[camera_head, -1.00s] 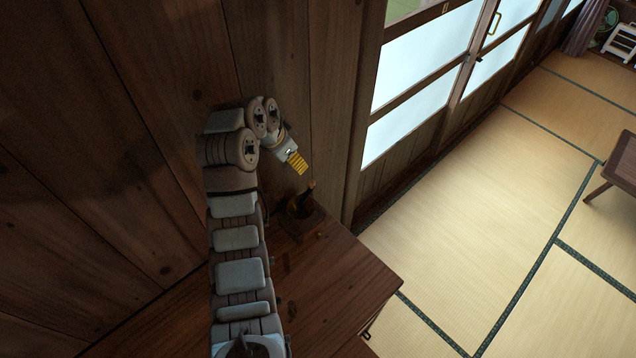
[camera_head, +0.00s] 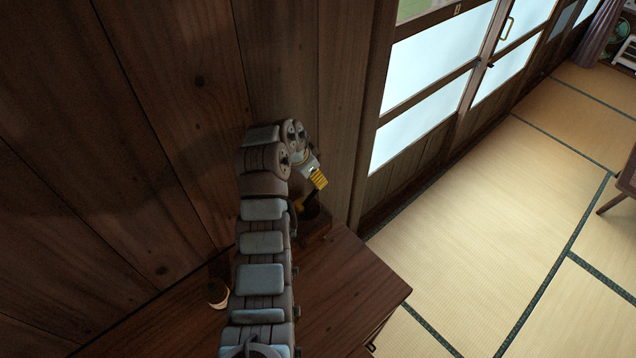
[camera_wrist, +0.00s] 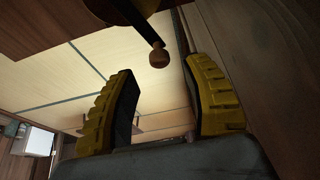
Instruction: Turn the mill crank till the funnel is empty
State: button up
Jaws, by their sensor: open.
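The mill (camera_head: 316,216) is a dark shape with a wooden base on the far end of the cabinet top, partly hidden by my gripper. In the wrist view its dark crank arm (camera_wrist: 143,27) reaches down from the top edge and ends in a round brown wooden knob (camera_wrist: 159,58). My gripper (camera_head: 319,180) has yellow ribbed fingers and hangs just above the mill. In the wrist view the fingers (camera_wrist: 163,75) are spread and empty, with the knob in line with the gap between them, apart from both. I cannot see inside the funnel.
The cabinet top (camera_head: 350,285) is mostly bare, with a small cup (camera_head: 217,292) left of my arm. A plank wall (camera_head: 180,120) stands close behind. Sliding doors (camera_head: 425,75) and open tatami (camera_head: 490,220) lie to the right, with a low table (camera_head: 628,180) at the edge.

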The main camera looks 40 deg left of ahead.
aim_at(312, 193)
jog(key=shift+x, duration=2.4)
jog(key=shift+s, duration=0.1)
grip_shut()
